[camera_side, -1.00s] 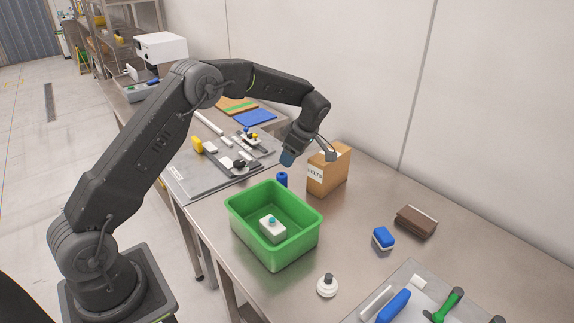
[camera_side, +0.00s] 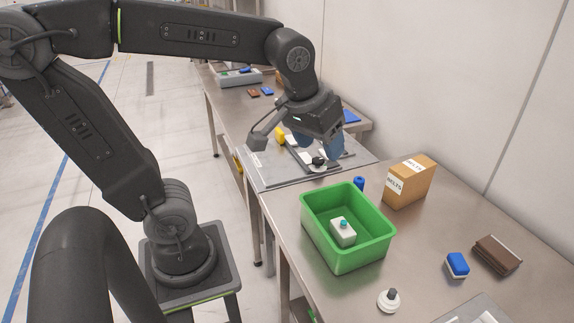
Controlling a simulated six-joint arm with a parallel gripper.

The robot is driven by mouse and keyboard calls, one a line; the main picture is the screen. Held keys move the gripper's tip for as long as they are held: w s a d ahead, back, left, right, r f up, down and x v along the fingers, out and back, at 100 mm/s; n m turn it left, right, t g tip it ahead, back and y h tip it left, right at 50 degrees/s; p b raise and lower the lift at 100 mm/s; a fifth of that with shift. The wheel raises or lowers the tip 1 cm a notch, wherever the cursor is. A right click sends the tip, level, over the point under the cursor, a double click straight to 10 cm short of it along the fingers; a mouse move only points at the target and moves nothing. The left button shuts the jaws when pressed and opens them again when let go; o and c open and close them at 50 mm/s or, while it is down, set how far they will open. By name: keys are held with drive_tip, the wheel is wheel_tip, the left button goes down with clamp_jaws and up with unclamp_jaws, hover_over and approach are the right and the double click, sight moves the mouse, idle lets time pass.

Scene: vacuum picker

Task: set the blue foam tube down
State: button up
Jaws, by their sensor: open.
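A small blue cylinder (camera_side: 358,184) stands upright on the steel table, just behind the green bin and left of the cardboard box. It may be the blue foam tube, but it is too small to tell. My gripper (camera_side: 321,150) points down over the grey board at the back, with two blue fingers apart. It is to the left of and farther back than the blue cylinder, and clear of it. No tube shows clearly between the fingers. The space under them is partly hidden.
The green bin (camera_side: 316,226) holds a white block with a teal top (camera_side: 343,232). A cardboard box (camera_side: 410,181), a white round part (camera_side: 388,300), a blue-and-white block (camera_side: 457,264) and a brown block (camera_side: 496,255) stand around it. The grey board (camera_side: 262,170) carries small parts.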

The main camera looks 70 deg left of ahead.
drive_tip(key=s+d+f+m+t+h, duration=0.1)
drive_tip(key=s+d+f+m, duration=0.1)
drive_tip(key=s+m, duration=0.2)
drive_tip(key=s, duration=0.3)
drive_tip(key=shift+f+m, duration=0.15)
drive_tip(key=shift+m, duration=0.15)
idle(0.8)
